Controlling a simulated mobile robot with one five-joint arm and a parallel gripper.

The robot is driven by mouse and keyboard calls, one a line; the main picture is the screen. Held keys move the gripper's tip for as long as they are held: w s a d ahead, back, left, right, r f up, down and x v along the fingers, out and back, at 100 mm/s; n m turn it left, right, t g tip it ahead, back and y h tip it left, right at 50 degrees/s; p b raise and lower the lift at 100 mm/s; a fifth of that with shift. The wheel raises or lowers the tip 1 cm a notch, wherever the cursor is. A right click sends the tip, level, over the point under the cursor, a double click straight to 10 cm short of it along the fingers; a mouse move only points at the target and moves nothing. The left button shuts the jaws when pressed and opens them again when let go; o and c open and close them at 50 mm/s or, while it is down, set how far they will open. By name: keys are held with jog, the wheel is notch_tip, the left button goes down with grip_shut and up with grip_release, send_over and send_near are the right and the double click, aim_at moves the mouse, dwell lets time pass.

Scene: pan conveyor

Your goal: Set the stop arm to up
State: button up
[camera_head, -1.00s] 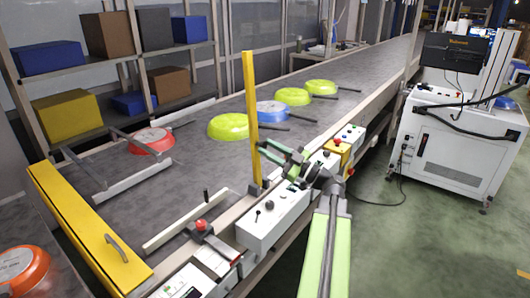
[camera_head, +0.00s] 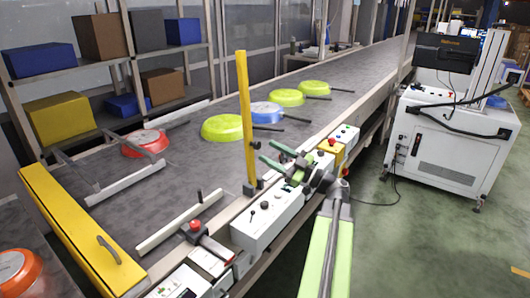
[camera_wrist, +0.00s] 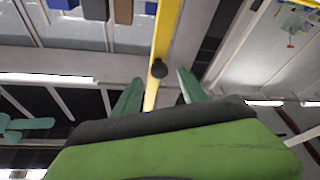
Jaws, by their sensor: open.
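The stop arm is a tall yellow bar (camera_head: 246,115) standing nearly upright at the near edge of the conveyor, its foot beside a white control box (camera_head: 268,215). My gripper (camera_head: 264,152) is open and empty, just right of the bar in the head view. In the wrist view, the yellow bar (camera_wrist: 165,35) runs upward between and beyond the two green fingers. A dark round knob (camera_wrist: 158,68) on the bar shows between the fingertips (camera_wrist: 158,76). The fingers do not appear to touch it.
Green pans (camera_head: 222,128) and a blue pan (camera_head: 262,112) lie on the conveyor (camera_head: 190,165) behind the bar. A red pan (camera_head: 145,143) lies between guide rails at left. A yellow gate (camera_head: 80,235) crosses the near end. A white cabinet (camera_head: 445,150) stands at right.

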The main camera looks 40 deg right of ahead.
jog(key=b+v, duration=0.3)
jog(key=v, duration=1.1)
jog(key=shift+s+b, duration=0.15)
jog(key=shift+b, duration=0.2)
jog(key=shift+d, duration=0.1)
